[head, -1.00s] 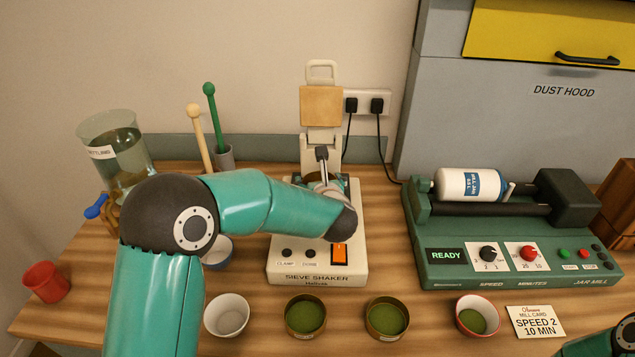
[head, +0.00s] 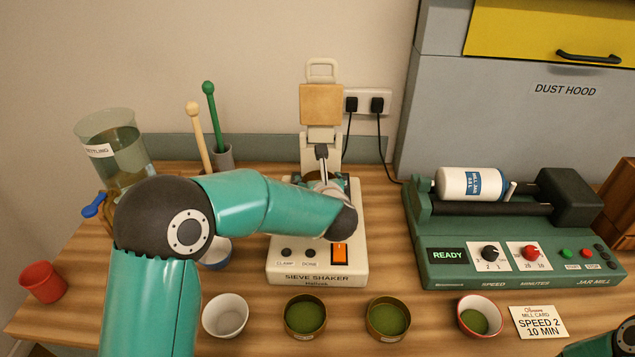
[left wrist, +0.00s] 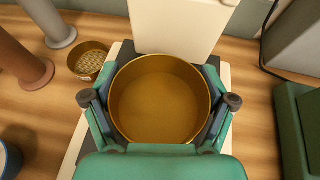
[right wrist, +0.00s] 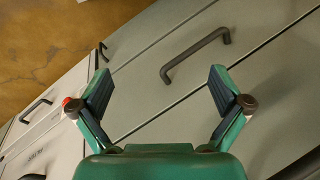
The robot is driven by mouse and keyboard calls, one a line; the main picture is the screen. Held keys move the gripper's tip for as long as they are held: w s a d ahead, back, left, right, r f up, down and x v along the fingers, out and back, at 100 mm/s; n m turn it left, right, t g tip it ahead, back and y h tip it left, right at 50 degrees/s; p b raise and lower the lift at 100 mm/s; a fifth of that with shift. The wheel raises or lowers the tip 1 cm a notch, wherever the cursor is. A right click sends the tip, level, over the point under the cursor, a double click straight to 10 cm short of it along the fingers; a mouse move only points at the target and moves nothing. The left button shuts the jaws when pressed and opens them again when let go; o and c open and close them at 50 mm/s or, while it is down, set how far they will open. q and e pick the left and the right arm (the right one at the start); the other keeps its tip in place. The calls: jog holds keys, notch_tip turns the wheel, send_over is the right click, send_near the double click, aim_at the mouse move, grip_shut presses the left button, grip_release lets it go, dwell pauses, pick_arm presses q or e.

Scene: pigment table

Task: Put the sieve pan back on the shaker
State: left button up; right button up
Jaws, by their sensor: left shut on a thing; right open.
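The sieve pan (left wrist: 160,98) is a round brass-coloured pan, seen from above in the left wrist view. My left gripper (left wrist: 160,101) is shut on it, one finger at each side. The pan is over the dark top of the cream sieve shaker (left wrist: 72,160); I cannot tell whether it rests on it. In the head view the shaker (head: 290,268) stands mid-table with its clamp lid raised, and my left forearm mostly hides the pan and gripper. My right gripper (right wrist: 160,98) is open and empty, in front of grey drawers in the right wrist view.
A green jar mill (head: 470,268) stands to the right. Several bowls line the front, including a white bowl (head: 226,315) and a green-filled bowl (head: 305,314). A settling jar (head: 122,160) and a red cup (head: 43,281) are at the left. A small brass bowl (left wrist: 88,62) sits beside the shaker.

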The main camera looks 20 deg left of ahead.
pick_arm(q)
jog(key=shift+f+b, duration=0.8)
jog(key=shift+b, duration=0.2)
dwell(0.4)
jog(key=shift+r, duration=0.45)
jog(key=shift+r, duration=0.35)
dwell(1.3)
jog(key=shift+f+b, duration=0.85)
jog(key=shift+b, duration=0.4)
jog(key=o, duration=1)
jog(key=shift+c, duration=0.2)
jog(key=shift+s+d+r, duration=0.1)
